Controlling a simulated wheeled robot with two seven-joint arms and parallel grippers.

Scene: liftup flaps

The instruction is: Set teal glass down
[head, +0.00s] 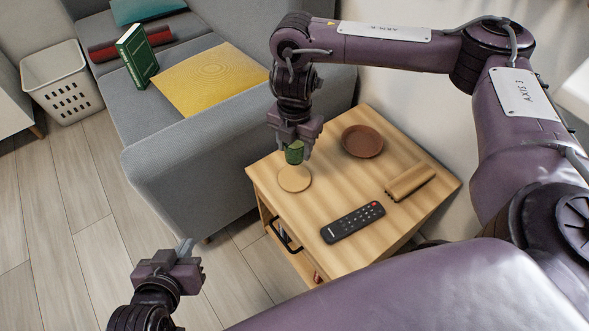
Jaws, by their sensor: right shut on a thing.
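The teal glass (294,154) looks dark green and upright. My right gripper (296,146) is shut on it from above, and its fingers hide the upper part. The glass is just behind a round, light wooden coaster (294,179) on the side table (290,218). I cannot tell whether the glass touches the coaster or the tabletop. My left gripper (187,250) is low at the left, over the floor and away from the table. Its fingers are seen from behind, so their opening is unclear.
On the table are a brown bowl (362,141), a black remote (352,222) and a brown case (410,182). A grey sofa (190,150) stands left of the table, with a yellow cushion (210,78) and a green book (137,56). A white basket (64,82) stands beyond.

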